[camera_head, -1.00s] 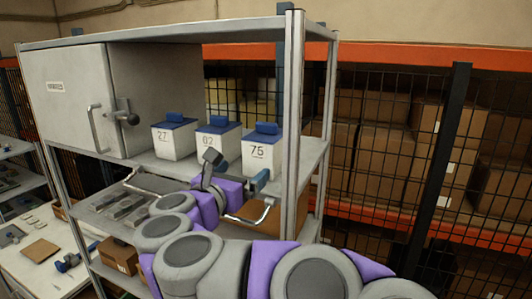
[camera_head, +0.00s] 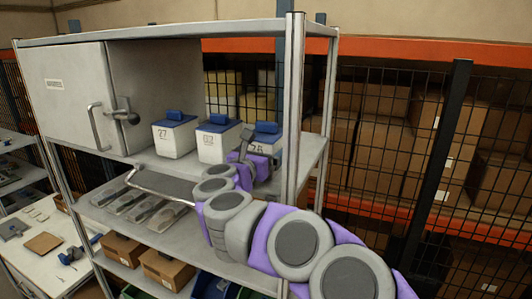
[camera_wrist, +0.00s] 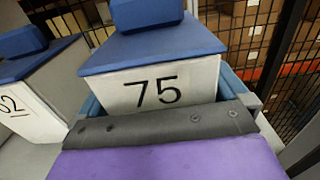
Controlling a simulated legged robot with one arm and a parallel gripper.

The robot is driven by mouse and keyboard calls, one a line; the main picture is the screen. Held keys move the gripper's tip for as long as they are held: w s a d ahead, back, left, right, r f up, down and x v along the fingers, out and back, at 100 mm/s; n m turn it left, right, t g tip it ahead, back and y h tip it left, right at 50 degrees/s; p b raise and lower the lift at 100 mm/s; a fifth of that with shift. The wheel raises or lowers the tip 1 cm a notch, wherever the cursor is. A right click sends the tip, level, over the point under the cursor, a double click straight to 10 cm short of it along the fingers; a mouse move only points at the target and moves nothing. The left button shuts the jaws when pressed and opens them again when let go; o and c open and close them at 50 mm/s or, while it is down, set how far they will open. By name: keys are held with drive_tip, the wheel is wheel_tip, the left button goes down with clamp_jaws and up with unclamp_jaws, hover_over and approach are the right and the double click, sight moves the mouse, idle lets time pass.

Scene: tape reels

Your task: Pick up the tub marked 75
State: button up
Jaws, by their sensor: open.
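The tub marked 75 (camera_head: 268,137) is white with a blue lid and a blue block knob, upright at the right end of a row on the shelf. My gripper (camera_head: 258,150) is at its front and hides part of it in the head view. In the wrist view the tub's front face (camera_wrist: 160,88) with "75" fills the middle. My open gripper (camera_wrist: 158,98) has blue fingers showing at the left and right sides of the tub. I cannot tell whether they touch it. The fingertips are mostly hidden.
Tubs marked 02 (camera_head: 213,145) and 27 (camera_head: 175,137) stand to the left on the same shelf. The 02 tub is close by in the wrist view (camera_wrist: 35,95). A grey shelf post (camera_head: 291,110) rises to the right. A grey cabinet (camera_head: 75,95) is at the left.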

drive_tip(key=shift+w+d, duration=0.1)
drive_tip(key=shift+w, duration=0.3)
drive_tip(key=shift+s, duration=0.15)
drive_tip(key=shift+c, duration=0.5)
drive_tip(key=c, duration=0.6)
drive_tip(key=shift+r, duration=0.15)
